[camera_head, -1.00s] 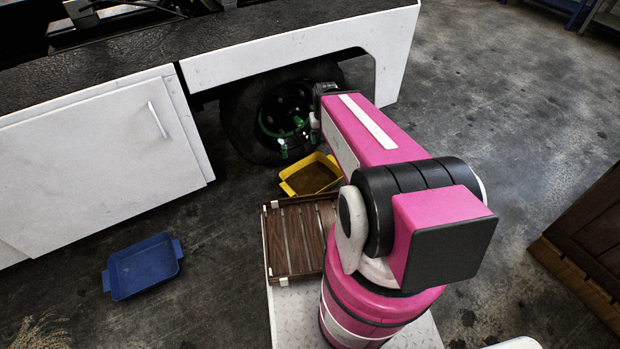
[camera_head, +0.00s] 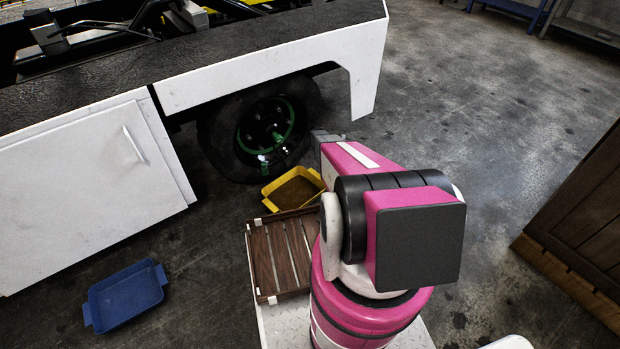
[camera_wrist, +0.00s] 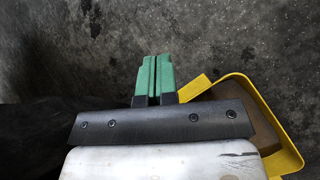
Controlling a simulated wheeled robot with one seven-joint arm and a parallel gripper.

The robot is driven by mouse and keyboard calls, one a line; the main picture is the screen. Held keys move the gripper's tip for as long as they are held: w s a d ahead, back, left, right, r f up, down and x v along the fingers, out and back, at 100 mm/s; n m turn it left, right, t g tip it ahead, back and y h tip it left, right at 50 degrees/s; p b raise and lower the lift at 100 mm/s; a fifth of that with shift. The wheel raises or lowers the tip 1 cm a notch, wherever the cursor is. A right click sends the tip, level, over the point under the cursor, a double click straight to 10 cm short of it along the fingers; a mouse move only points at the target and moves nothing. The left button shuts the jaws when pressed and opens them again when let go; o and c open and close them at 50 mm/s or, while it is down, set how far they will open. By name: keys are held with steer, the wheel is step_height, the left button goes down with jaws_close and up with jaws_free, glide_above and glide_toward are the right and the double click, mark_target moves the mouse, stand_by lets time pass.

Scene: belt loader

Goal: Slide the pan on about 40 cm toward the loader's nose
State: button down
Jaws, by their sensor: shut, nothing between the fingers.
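A yellow pan (camera_head: 271,196) with dark brown contents sits on the floor in front of the loader's wheel (camera_head: 262,137). In the wrist view the yellow pan (camera_wrist: 288,160) is at the lower right, partly covered by my gripper's body. My gripper (camera_wrist: 154,58) is shut and empty, its two green fingers together. The fingertips appear over dark floor, left of the pan; I cannot tell their height or whether they touch anything. The white loader (camera_head: 82,190) stands along the left and top.
A blue pan (camera_head: 127,296) lies on the floor at the lower left. A slatted wooden crate (camera_head: 283,250) sits just below the yellow pan in the head view. A brown wooden piece (camera_head: 577,220) stands at the right edge. Open floor lies between it and the loader.

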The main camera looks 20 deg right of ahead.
steer(key=w+d+f+n+t+h, duration=0.1)
steer(key=w+d+f+n, duration=0.2)
steer(key=f, duration=0.3)
steer(key=w+d+f+n, duration=0.3)
steer(key=w+d+f, duration=0.1)
steer(key=f, duration=0.3)
glide_above(314, 177)
steer(key=a, duration=0.3)
steer(key=f, duration=0.4)
steer(key=shift+s+a+f, duration=0.15)
steer(key=shift+s+f, duration=0.1)
steer(key=shift+s, duration=0.15)
steer(key=shift+f, duration=0.2)
steer(key=shift+w+d, duration=0.1)
steer(key=shift+d, duration=0.4)
steer(key=w+d, duration=0.4)
steer(key=d, duration=0.8)
steer(key=w+d, duration=0.5)
steer(key=d, duration=0.7)
steer(key=w+d, duration=0.5)
steer(key=d, duration=0.8)
steer(key=shift+d, duration=0.25)
